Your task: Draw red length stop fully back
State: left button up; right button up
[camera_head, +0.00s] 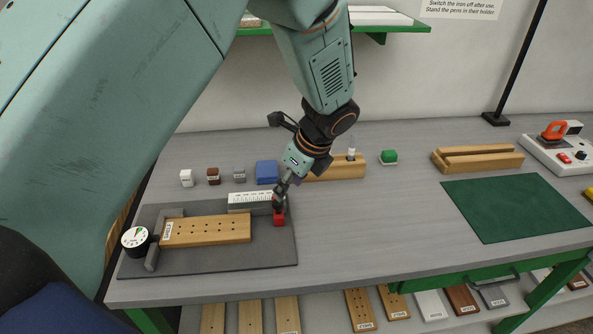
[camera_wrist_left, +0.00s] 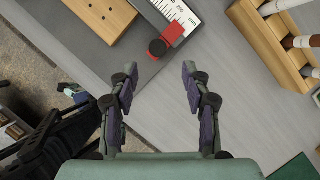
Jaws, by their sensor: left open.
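The red length stop (camera_head: 279,219) sits at the right end of the white ruler scale (camera_head: 248,197), on the dark grey mat. In the wrist view the red length stop (camera_wrist_left: 175,34) carries a dark round knob (camera_wrist_left: 158,48). My left gripper (camera_head: 281,192) is just above the stop in the head view and partly covers it. In the wrist view my left gripper (camera_wrist_left: 158,78) is open and empty; the knob lies beyond its fingertips, between their lines. A wooden board (camera_head: 207,230) with holes lies left of the stop, apart from it. My right gripper is in neither view.
A round dial gauge (camera_head: 135,238) stands at the board's left end. Small blocks and a blue block (camera_head: 267,172) stand behind the mat. A wooden rack (camera_head: 337,170) is behind the gripper. A green mat (camera_head: 515,207) lies right; the grey table between is clear.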

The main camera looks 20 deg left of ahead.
pick_arm(q)
jog(key=v, duration=0.5)
jog(key=shift+r, duration=0.2)
jog(key=shift+s+d, duration=0.1)
jog(key=shift+s, duration=0.1)
